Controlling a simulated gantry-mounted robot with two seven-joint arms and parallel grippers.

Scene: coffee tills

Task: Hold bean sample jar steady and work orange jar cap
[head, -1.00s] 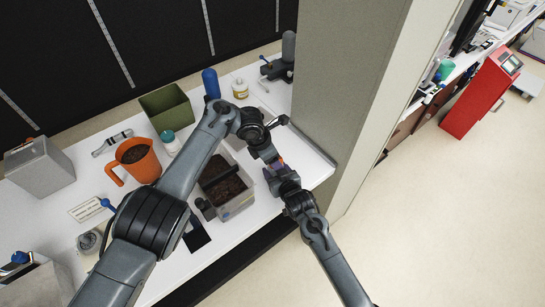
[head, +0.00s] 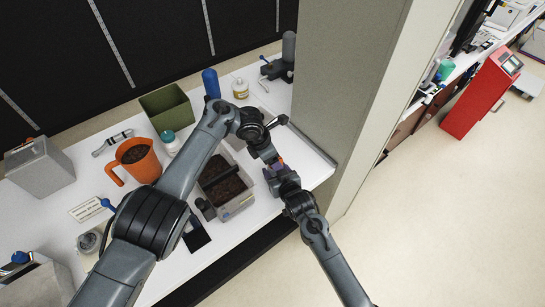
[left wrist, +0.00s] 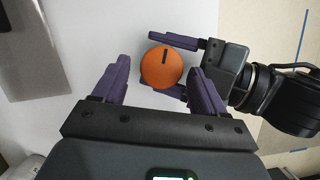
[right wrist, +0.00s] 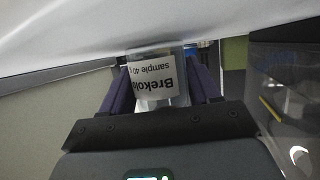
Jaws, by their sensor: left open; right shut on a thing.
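The bean sample jar (right wrist: 155,78) is clear with a white printed label. In the right wrist view it is between the purple fingers of my right gripper (right wrist: 160,70), which is shut on it. The round orange jar cap (left wrist: 162,67) with a dark slot mark shows from above in the left wrist view and hides most of the jar body. My left gripper (left wrist: 158,72) is open, one finger on each side of the cap with visible gaps. In the head view both grippers meet near the counter's right part, and the jar is mostly hidden there.
A clear bin of dark beans (head: 240,203) stands close to the left of the grippers. An orange jug (head: 148,167), a green bin (head: 163,108) and a blue bottle (head: 211,84) stand farther left and back. A wide grey pillar (head: 340,90) rises at the right.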

